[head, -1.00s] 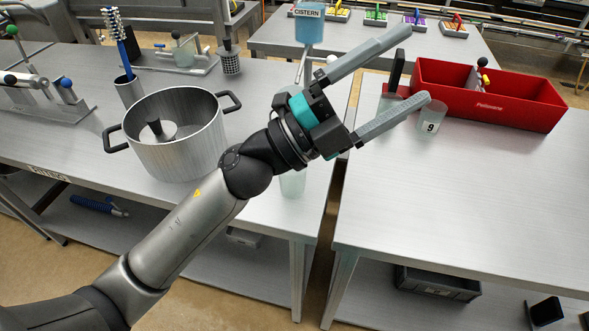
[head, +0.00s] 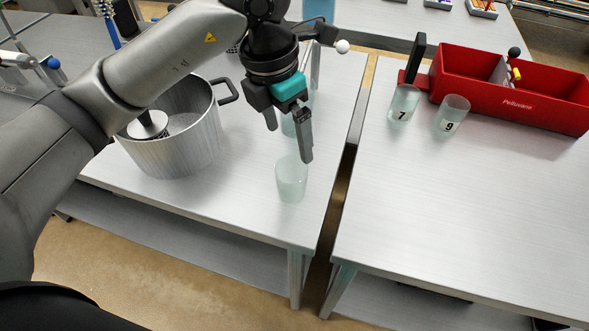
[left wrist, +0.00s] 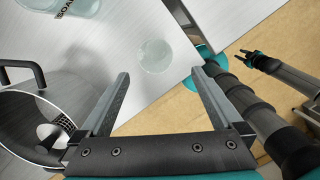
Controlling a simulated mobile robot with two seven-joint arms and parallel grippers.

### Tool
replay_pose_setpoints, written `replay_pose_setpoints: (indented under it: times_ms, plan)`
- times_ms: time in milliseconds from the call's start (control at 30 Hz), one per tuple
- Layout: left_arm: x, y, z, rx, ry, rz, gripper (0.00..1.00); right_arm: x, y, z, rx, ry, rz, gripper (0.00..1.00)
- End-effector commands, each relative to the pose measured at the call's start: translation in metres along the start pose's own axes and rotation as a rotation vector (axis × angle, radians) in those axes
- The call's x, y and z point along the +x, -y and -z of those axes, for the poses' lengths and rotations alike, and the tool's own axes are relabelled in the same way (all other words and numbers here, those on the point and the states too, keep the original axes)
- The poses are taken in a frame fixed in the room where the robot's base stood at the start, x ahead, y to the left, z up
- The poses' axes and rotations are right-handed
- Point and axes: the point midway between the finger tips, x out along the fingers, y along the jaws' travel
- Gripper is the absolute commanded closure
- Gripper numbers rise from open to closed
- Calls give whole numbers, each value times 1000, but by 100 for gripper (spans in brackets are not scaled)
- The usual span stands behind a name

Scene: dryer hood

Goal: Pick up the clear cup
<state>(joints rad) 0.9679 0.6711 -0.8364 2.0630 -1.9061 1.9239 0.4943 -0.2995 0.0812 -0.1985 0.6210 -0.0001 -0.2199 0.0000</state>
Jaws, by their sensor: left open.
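A clear, unlabelled cup (head: 290,182) stands upright near the front right corner of the left table in the head view. It also shows as a pale round shape in the left wrist view (left wrist: 154,57). My left gripper (head: 288,141) points down above and just behind the cup, open and empty. In the left wrist view the cup lies beyond and between the open fingertips (left wrist: 160,72). My right gripper (left wrist: 248,59) shows small at the right of the wrist view, away from the cup, with its fingers apart.
A big metal pot (head: 178,135) stands left of the cup, its handle (head: 226,90) towards my gripper. Another clear vessel is partly hidden behind my gripper. Cups 7 (head: 403,103) and 9 (head: 451,115) and a red bin (head: 515,100) stand across the gap on the right table.

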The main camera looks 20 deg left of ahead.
Motion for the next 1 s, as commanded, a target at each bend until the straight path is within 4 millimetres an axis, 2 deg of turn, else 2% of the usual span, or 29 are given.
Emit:
replay_pose_setpoints:
  times_ms: [67, 167, 500, 767, 1000]
  plan:
    - [1, -6, 2, -9, -13, -28, 0, 0, 0, 0, 0, 0, 0, 65]
    - [13, -8, 4, -12, -19, -33, 0, 2, 0, 0, -1, 0, 1, 65]
    - [82, -9, 5, -10, -18, -29, 0, 8, 1, -1, -2, 1, 1, 65]
    - [102, -9, 4, -9, -15, -29, 0, 9, 1, -2, -2, 2, 2, 65]
    - [136, -9, 6, -9, -17, -28, 0, 10, 2, -2, -2, 2, 2, 65]
